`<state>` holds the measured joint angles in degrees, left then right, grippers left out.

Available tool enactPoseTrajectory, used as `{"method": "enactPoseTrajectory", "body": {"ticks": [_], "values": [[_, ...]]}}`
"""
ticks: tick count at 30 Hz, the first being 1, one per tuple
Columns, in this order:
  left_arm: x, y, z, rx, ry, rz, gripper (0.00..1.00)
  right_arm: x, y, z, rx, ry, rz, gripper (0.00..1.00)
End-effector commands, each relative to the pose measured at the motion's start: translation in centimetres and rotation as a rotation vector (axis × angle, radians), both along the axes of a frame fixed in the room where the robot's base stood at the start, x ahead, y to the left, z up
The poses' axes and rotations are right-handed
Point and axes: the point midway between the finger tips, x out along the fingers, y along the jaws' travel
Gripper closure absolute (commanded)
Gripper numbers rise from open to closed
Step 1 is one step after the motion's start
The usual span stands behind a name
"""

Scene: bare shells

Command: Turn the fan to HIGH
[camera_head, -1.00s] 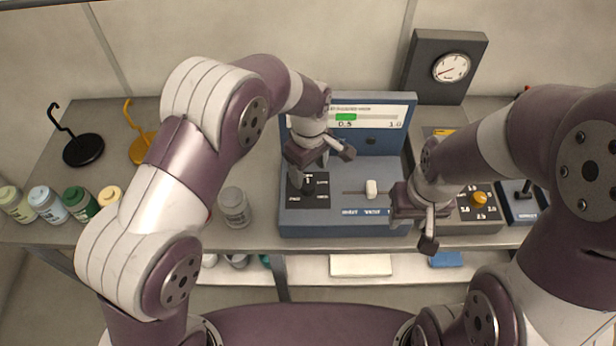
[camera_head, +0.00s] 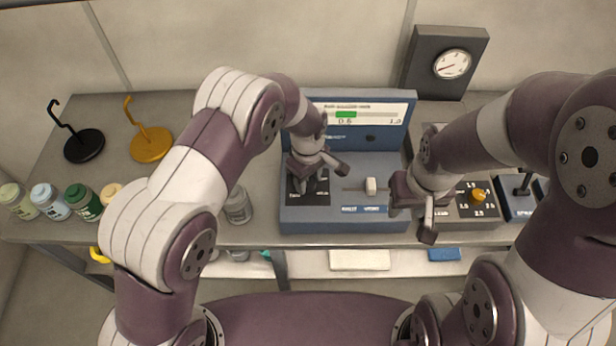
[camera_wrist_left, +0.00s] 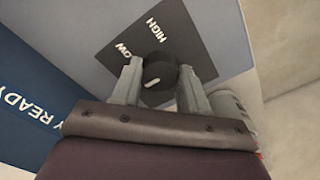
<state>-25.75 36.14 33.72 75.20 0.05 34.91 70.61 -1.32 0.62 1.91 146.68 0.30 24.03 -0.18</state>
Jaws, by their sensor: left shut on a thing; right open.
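A black rotary knob (camera_wrist_left: 161,70) with a white pointer mark sits on a dark plate (camera_wrist_left: 133,38) lettered LOW and HIGH in the left wrist view. The pointer is aimed at the lower left of that view, away from the HIGH lettering. My left gripper (camera_wrist_left: 160,80) is shut on the knob, one finger on each side. In the head view my left gripper (camera_head: 313,178) hides the knob on the left of the blue console (camera_head: 370,160). My right gripper (camera_head: 414,208) is open, at the console's right end, holding nothing visible.
A white slider (camera_head: 371,186) is between my grippers. A display (camera_head: 362,112) has a green bar. A grey jar (camera_head: 238,207) is close left of the console. Bottles and two hooked stands are further left.

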Motion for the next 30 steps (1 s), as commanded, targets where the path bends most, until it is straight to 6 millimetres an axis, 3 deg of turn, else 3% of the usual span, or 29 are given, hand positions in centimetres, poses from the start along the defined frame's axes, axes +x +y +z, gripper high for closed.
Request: {"method": "enactPoseTrajectory", "body": {"ticks": [11,30], "values": [[0.1,0.0,0.0,-0.001,-0.002,-0.142,0.87,0.0,0.0,-0.5,0.000,0.000,0.000,0.57],[0.2,-0.1,0.1,0.000,-0.004,-0.735,0.87,0.0,0.0,-1.9,0.000,0.000,0.000,0.57]]}}
